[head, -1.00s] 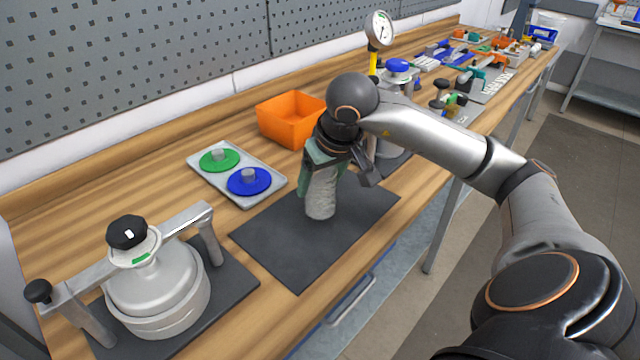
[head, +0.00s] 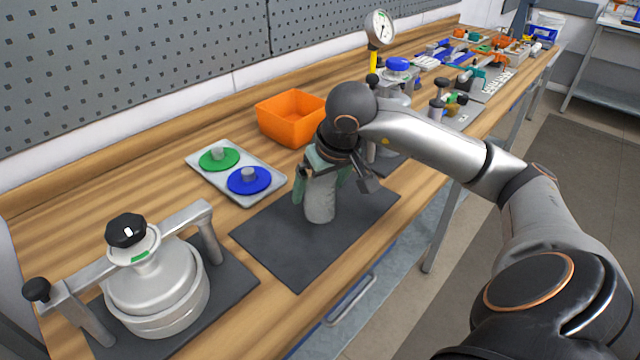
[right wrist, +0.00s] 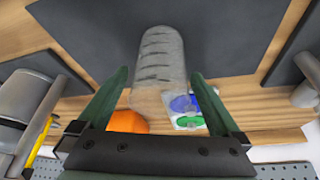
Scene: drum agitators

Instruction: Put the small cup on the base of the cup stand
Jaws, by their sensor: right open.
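A grey, ridged, cup-like cylinder (head: 320,203) stands upright on the dark mat (head: 280,250) at the middle of the bench. It also shows in the right wrist view (right wrist: 160,62). My right gripper (head: 322,184) is open, with one finger on each side of it; its fingers also show in the right wrist view (right wrist: 160,76). A small gap shows between each finger and the cylinder there. The gripper hides the cylinder's upper part in the head view. I cannot clearly make out a cup stand. My left gripper is not in view.
A grey tray (head: 215,178) with green (head: 230,161) and blue (head: 262,184) discs lies left of the mat. An orange bin (head: 290,118) stands behind. A clamped metal vessel (head: 155,290) stands front left. A dial gauge (head: 379,28) and other equipment stand farther right.

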